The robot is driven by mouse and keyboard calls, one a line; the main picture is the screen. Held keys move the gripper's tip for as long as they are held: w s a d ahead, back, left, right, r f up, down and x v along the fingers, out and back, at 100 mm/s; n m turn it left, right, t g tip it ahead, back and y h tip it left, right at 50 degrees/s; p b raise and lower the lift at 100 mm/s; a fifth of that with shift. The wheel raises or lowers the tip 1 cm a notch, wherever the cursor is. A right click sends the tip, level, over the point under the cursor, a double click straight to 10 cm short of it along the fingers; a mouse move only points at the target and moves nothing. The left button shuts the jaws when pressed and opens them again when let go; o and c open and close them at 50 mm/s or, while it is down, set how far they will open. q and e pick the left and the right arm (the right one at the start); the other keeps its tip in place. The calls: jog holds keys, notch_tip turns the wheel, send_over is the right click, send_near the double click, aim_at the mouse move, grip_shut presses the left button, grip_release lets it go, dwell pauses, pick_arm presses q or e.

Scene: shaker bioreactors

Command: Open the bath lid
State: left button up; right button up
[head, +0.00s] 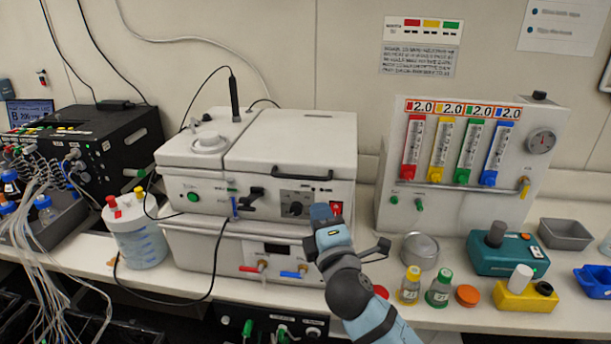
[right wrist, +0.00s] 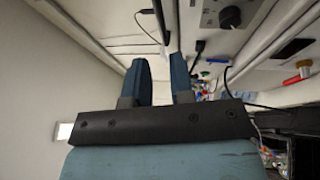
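The bath is the white box-shaped unit (head: 250,200) in the middle of the bench. Its wide lid (head: 295,135) lies flat and closed on the right part of the top. A dark bar handle (head: 302,175) runs along the lid's front edge. My right gripper (head: 322,212) is in front of the bath's right front, below and right of the handle, apart from it. In the right wrist view its two blue fingers (right wrist: 160,65) stand apart with nothing between them. My left gripper is not in view.
A gas panel (head: 470,165) with coloured flow tubes stands right of the bath. Bottles, a metal dish (head: 420,250) and a teal device (head: 507,254) crowd the bench's right side. A white container (head: 135,232) with tubing stands left.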

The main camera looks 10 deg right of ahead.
aim_at(305, 177)
jog(key=p+x, duration=0.2)
jog(key=x, duration=0.9)
jog(key=shift+w, duration=0.1)
jog(key=shift+w+p, duration=0.35)
jog(key=shift+w, duration=0.15)
grip_shut()
